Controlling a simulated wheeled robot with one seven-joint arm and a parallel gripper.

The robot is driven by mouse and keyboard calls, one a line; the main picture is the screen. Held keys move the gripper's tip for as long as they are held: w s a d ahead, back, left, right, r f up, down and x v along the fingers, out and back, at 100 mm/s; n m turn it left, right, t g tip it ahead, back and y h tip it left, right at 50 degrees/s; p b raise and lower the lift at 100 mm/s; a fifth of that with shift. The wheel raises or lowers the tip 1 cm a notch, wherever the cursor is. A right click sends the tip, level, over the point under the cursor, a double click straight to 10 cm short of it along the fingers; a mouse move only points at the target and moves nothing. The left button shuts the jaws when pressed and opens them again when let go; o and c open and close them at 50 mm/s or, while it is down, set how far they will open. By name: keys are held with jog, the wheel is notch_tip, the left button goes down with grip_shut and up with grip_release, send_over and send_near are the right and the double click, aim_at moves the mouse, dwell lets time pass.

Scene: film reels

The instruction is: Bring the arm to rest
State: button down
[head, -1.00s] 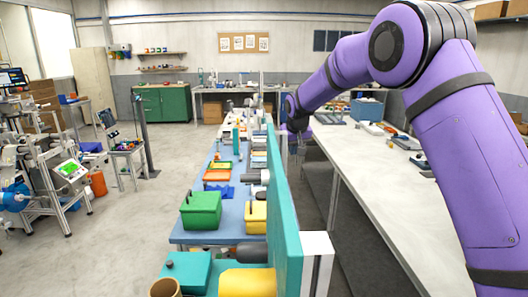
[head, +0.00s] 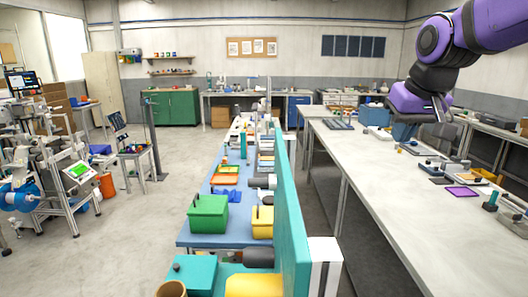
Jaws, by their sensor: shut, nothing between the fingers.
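My arm (head: 452,45) is purple with dark joints and reaches in from the upper right of the head view. It bends downward at the elbow. My gripper (head: 436,134) is dark, at the lower end of the purple wrist, and points down above the white bench on the right. It is shut and holds nothing. Its fingertips are small and hard to make out.
The long white bench (head: 365,170) carries small parts, a purple square frame (head: 461,192) and a blue bin (head: 403,130). A teal divider (head: 291,215) runs beside a blue table with a green box (head: 208,214) and a yellow box (head: 262,222).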

jog(key=s+d+f, duration=0.1)
jog(key=s+f, duration=0.1)
jog(key=s, duration=0.8)
jog(key=s+d+f, duration=0.2)
jog(key=s+f, duration=0.1)
jog(key=s, duration=0.7)
jog(key=shift+s+m, duration=0.4)
